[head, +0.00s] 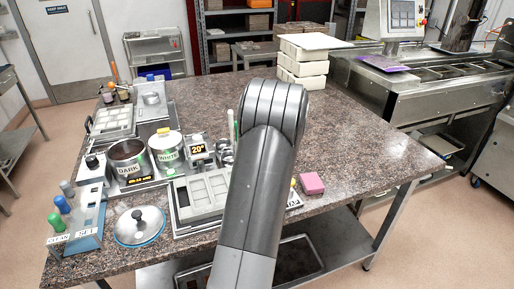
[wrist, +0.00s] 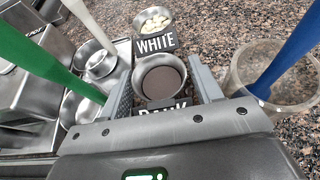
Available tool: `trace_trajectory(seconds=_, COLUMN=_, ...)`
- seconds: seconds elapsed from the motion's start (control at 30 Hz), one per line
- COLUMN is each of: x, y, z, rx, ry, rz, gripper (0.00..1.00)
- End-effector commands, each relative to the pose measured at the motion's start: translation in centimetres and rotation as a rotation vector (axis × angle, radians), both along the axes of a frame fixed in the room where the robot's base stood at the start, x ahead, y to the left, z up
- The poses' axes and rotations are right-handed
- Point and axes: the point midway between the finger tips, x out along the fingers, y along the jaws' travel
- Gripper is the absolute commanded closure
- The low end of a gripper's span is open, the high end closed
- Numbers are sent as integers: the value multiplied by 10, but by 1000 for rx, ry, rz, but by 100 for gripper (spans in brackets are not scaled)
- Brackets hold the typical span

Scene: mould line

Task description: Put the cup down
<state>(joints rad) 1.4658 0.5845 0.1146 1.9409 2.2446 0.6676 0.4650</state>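The cup (wrist: 158,62) is a small metal one with dark brown contents, in the middle of the wrist view. My gripper (wrist: 162,79) has one finger on each side of it, and both fingers appear to press on its wall. A black DARK label (wrist: 162,105) shows just in front of the cup, partly hidden by my gripper body. The cup's base is hidden, so I cannot tell its height above the surface. In the head view my arm hides both gripper and cup.
A metal cup with pale pieces (wrist: 153,19) stands behind a WHITE label (wrist: 157,44). Small metal cups (wrist: 95,62) and green- and white-handled tools are left. A clear container (wrist: 272,82) with a blue-handled tool is close right. The speckled table (head: 345,135) is clear at right, beyond a pink block (head: 312,183).

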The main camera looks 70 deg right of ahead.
Motion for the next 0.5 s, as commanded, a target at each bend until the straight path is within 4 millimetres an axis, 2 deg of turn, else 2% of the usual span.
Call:
trace_trajectory(seconds=0.3, x=-1, y=0, z=5, rx=-1, ry=0, rz=-1, gripper=41)
trace_trajectory(seconds=0.5, x=-20, y=19, z=15, rx=-1, ry=2, rz=-2, gripper=41)
